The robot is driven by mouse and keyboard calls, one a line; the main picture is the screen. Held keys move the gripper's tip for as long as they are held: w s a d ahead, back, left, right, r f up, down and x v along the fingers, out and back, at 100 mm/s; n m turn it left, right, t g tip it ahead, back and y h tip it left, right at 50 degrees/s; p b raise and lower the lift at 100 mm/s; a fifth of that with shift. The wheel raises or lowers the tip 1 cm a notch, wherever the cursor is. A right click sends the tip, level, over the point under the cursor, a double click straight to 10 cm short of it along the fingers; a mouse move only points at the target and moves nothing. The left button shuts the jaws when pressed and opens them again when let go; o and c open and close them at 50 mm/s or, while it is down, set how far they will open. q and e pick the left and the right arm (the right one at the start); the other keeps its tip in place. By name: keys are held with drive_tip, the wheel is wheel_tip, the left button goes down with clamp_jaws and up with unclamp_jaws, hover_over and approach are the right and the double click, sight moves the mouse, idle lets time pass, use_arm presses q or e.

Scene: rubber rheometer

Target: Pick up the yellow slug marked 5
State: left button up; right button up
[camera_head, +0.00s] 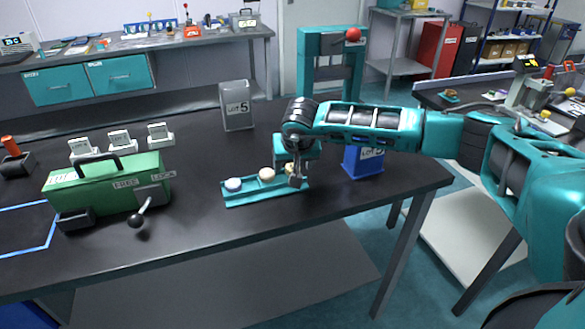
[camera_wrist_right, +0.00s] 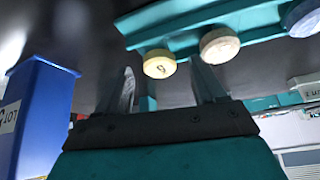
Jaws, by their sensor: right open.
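The teal slug tray (camera_head: 240,199) lies on the dark bench with three round slugs in a row. In the right wrist view the yellowish slug (camera_wrist_right: 159,64) sits at one end of the row and carries a small dark mark that I cannot read surely. A cream slug (camera_head: 266,174) is in the middle and a bluish-white slug (camera_head: 233,184) is at the left end. My right gripper (camera_head: 296,180) is over the tray's right end and mostly hides the yellowish slug in the head view. Its fingers (camera_wrist_right: 168,82) are apart and empty, with that slug beyond the gap between their tips.
A blue lot bin (camera_head: 363,162) stands close to the right of my right gripper. A grey LOT 5 bin (camera_head: 236,105) stands behind the tray. A green machine (camera_head: 108,188) with a lever is at the left. The bench's front is clear.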

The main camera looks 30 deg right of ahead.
drive_tip(key=shift+w+d+f, duration=0.1)
drive_tip(key=shift+w+f, duration=0.05)
drive_tip(key=shift+f, duration=0.2)
drive_tip(key=c, duration=1.1)
drive_tip(key=shift+r, duration=0.15)
